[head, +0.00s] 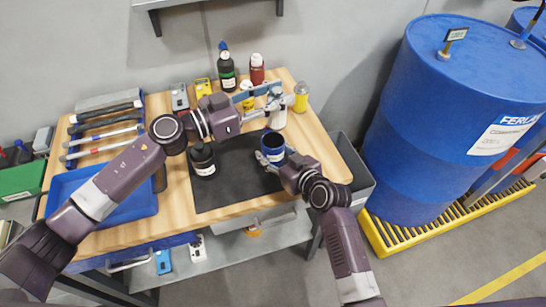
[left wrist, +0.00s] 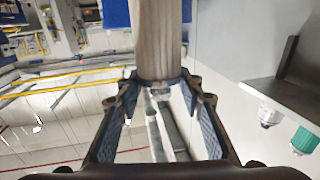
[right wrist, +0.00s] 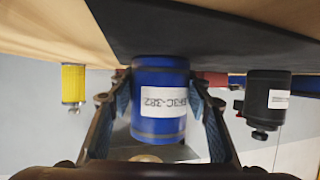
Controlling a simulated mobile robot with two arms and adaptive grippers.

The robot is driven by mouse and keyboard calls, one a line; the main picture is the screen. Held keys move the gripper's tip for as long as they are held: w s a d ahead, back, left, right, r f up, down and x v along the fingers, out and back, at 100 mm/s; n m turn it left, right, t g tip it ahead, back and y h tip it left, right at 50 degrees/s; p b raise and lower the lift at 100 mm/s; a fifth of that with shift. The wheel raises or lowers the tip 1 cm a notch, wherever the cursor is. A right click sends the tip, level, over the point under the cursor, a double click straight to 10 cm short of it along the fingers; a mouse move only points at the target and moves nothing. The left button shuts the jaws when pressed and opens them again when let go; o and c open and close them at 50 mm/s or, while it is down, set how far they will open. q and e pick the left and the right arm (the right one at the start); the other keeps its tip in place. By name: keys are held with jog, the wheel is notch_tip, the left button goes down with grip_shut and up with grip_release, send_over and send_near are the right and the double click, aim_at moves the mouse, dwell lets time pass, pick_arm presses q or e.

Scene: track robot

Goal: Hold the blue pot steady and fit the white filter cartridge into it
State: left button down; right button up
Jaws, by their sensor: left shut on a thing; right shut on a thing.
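The blue pot (head: 272,142) stands on the dark mat, its dark open top facing up. My right gripper (head: 268,158) is shut around its side; the right wrist view shows the pot (right wrist: 160,100) with a white label between the fingers. My left gripper (head: 284,101) is shut on the white filter cartridge (head: 278,119), which shows below the fingers, behind the pot and apart from it. In the left wrist view the cartridge (left wrist: 160,35) is a pale cylinder between the fingertips. Its exact height above the table is hard to tell.
A black bottle (head: 203,160) stands left of the pot on the mat (head: 228,190). Several bottles, a yellow canister (head: 301,97) and devices line the back edge. A blue tray (head: 135,208) and tools lie at left. A large blue drum (head: 420,130) stands right of the table.

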aim_at(271, 135)
pick_arm(q)
jog(key=shift+s+a+f+n+t+y, duration=0.15)
jog(key=shift+f+n+t+y, duration=0.1)
jog(key=shift+f+n+t, duration=0.15)
jog(key=shift+s+a+f+n+t+y, duration=0.15)
jog(key=shift+s+f+n+t+y, duration=0.1)
jog(key=shift+f, duration=0.3)
jog(key=shift+s+a+f+n+t+y, duration=0.15)
jog(key=shift+f+n+t+y, duration=0.1)
jog(key=shift+f+t, duration=0.15)
notch_tip(271, 135, down, 10)
jog(key=shift+f, duration=0.1)
jog(key=c, duration=1.3)
grip_release()
jog(key=shift+w+f, duration=0.1)
jog(key=shift+a, duration=0.2)
jog(key=v, duration=1.2)
jog(key=shift+d, duration=0.15)
